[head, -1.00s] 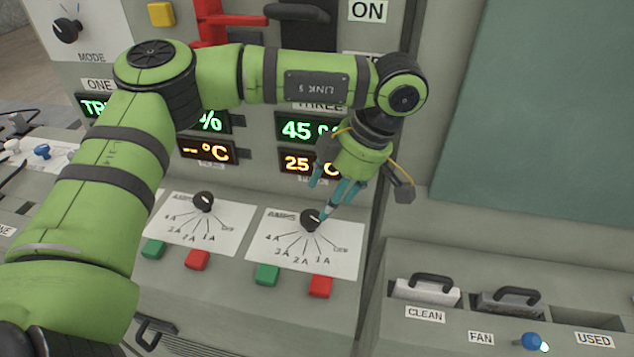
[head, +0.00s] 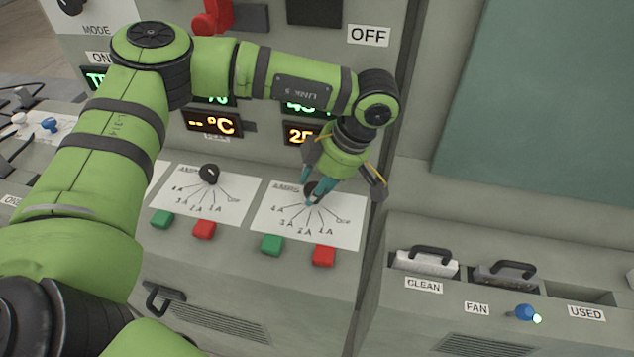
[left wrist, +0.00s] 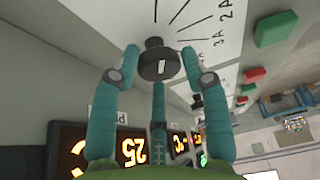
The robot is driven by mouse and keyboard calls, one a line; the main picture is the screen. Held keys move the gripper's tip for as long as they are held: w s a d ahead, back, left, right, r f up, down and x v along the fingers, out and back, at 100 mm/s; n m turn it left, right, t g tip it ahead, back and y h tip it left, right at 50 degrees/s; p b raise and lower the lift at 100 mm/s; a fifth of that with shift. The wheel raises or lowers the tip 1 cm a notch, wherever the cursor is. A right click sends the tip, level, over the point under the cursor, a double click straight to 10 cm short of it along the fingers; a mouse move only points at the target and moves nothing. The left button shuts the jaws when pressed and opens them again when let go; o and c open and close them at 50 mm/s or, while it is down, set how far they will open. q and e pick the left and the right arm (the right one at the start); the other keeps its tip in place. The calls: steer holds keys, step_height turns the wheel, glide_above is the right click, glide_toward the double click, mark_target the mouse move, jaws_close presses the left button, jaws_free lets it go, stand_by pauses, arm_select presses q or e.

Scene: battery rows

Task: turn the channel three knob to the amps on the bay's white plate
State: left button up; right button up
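The channel three knob (head: 309,187) is black and sits at the top of a white plate (head: 347,237) marked AMPS, 1 A to 4 A and OFF. In the head view my left gripper (head: 317,196) covers much of this knob. In the left wrist view the knob (left wrist: 157,62) faces me with a white line on its face. My left gripper's teal fingers (left wrist: 158,54) stand around it, one on each side and one below. They are spread, with the side tips close to its rim; contact is unclear. Which mark the knob points at is hidden. My right gripper is out of view.
A green button (head: 272,245) and a red button (head: 324,256) sit just below the plate. A second knob (head: 208,174) on a similar plate is to the left. Lit displays (head: 213,122) are above. At right are slots with handled blocks (head: 425,262) and a blue FAN switch (head: 523,313).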

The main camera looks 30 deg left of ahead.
arm_select(q)
steer(key=c, duration=0.3)
